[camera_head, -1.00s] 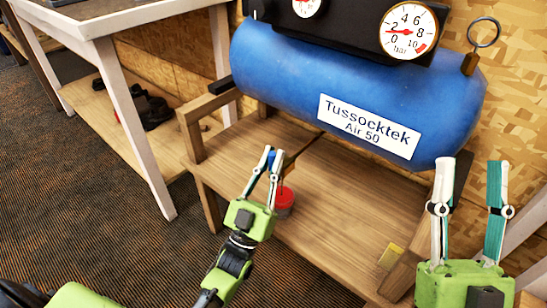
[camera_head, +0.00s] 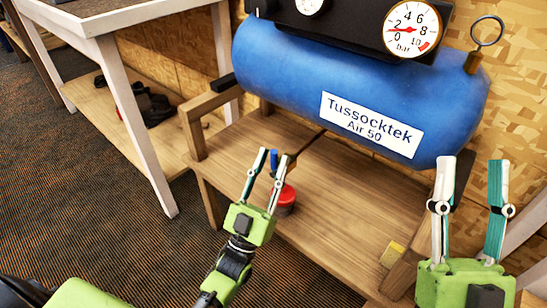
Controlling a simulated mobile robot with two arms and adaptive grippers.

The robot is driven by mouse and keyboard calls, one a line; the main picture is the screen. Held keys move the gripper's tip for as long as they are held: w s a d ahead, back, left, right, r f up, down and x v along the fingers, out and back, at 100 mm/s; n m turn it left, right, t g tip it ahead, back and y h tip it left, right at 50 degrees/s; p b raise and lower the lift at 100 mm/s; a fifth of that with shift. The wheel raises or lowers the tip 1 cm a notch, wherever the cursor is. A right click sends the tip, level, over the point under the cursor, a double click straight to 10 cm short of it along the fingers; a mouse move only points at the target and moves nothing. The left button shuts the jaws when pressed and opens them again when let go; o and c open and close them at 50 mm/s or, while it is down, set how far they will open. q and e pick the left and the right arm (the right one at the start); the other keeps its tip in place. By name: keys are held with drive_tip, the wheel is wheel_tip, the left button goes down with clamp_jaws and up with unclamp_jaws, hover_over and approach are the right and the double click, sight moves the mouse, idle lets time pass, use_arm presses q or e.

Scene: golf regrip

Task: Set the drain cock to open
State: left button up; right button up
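The blue air tank (camera_head: 290,70) labelled "Tussocktek Air 50" rests above a wooden stand. A small blue piece (camera_head: 274,161), apparently the drain cock's handle, shows between the fingertips of my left gripper (camera_head: 273,156). It looks upright; its valve body is not clear and I cannot tell its setting. My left gripper is open, with a finger on each side of the blue piece and a visible gap to at least one finger. My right gripper (camera_head: 477,164) is open and empty, in front of the tank's right end.
A red-lidded container (camera_head: 285,196) stands on the wooden stand (camera_head: 335,215) just behind my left gripper. The pressure gauge (camera_head: 412,30) reads low. A white-legged table (camera_head: 135,120) stands at the left.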

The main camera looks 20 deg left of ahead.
use_arm(q)
drive_tip(key=v, duration=1)
drive_tip(key=shift+s, duration=0.2)
drive_tip(key=shift+f, duration=0.2)
